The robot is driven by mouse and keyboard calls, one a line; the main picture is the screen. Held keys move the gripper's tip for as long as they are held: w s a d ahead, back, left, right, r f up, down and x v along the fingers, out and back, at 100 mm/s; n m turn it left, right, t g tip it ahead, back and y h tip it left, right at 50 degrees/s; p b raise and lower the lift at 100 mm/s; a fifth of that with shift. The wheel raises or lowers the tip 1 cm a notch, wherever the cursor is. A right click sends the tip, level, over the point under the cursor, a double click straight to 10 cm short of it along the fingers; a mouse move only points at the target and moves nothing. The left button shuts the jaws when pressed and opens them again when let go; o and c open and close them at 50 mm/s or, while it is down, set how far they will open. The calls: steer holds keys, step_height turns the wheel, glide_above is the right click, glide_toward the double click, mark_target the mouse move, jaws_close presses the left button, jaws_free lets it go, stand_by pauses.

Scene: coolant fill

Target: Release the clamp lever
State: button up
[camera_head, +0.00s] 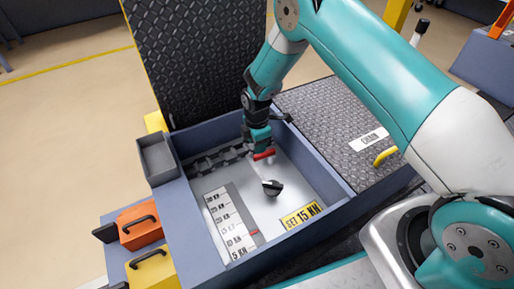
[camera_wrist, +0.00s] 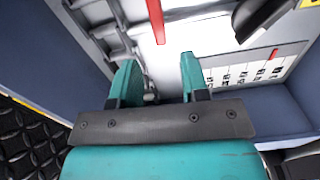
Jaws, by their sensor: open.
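The clamp lever appears to be the red bar (camera_head: 264,154) inside the open bay, just below my gripper (camera_head: 258,141). In the wrist view the red bar (camera_wrist: 156,20) lies ahead of my gripper (camera_wrist: 159,76), roughly in line with the gap between its two teal fingers. The fingers are apart with nothing between them. The bar looks clear of the fingertips, though its depth is hard to judge. A black knob (camera_head: 272,187) sits on the bay's pale floor panel, nearer the camera than the red bar, and shows at the upper right of the wrist view (camera_wrist: 262,14).
The bay's blue-grey walls (camera_head: 318,215) surround the gripper. A chain (camera_head: 215,160) runs along the floor. A kN scale (camera_head: 227,222) with a red marker and a yellow "SET 15 KN" label (camera_head: 302,216) lie nearer. An open lid (camera_head: 200,60) stands behind; a small grey tray (camera_head: 157,158) is left.

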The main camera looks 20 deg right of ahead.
step_height(320, 180, up, 11)
steer(key=p, duration=0.3)
